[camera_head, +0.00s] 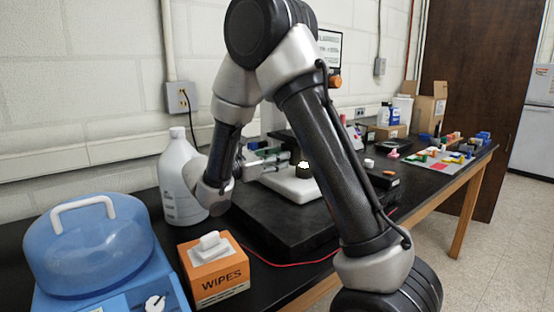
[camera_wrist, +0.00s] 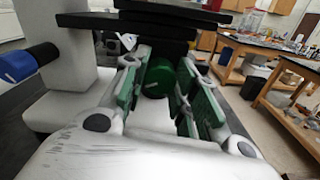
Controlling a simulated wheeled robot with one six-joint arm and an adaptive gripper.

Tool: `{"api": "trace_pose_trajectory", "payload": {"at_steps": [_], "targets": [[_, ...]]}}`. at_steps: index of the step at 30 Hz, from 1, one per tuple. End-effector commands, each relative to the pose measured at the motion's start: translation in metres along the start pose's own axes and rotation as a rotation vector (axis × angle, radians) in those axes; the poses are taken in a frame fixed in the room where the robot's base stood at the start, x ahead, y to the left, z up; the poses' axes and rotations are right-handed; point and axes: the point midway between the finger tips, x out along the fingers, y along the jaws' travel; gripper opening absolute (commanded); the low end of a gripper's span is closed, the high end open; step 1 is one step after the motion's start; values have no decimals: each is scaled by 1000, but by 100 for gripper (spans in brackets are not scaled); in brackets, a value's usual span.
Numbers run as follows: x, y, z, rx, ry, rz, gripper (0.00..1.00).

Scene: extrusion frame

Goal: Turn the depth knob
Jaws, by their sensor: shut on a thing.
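A green round knob (camera_wrist: 158,80) shows in the wrist view between the green pads of my gripper (camera_wrist: 156,94). The pads lie on both sides of it, and the gripper is shut on it. No label naming it the depth knob can be read. The knob belongs with a white device (camera_wrist: 72,60) that has black plates on top and a blue-ended knob (camera_wrist: 20,66) at the left. In the head view, my gripper (camera_head: 268,158) is beside the device's white base (camera_head: 290,184). My arm hides much of the device, and the green knob cannot be made out there.
A white jug (camera_head: 178,170), an orange wipes box (camera_head: 214,272) and a blue-lidded machine (camera_head: 90,240) stand to the left on the black bench. A red cable (camera_head: 300,263) runs along the front. Colored blocks (camera_head: 445,155) and cardboard boxes (camera_head: 430,108) are farther right.

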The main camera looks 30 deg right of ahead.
Motion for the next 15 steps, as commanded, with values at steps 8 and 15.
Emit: {"api": "trace_pose_trajectory", "payload": {"at_steps": [8, 15], "targets": [[0, 0, 1, 173, -1, 0, 5], [0, 0, 1, 336, -1, 0, 5]]}}
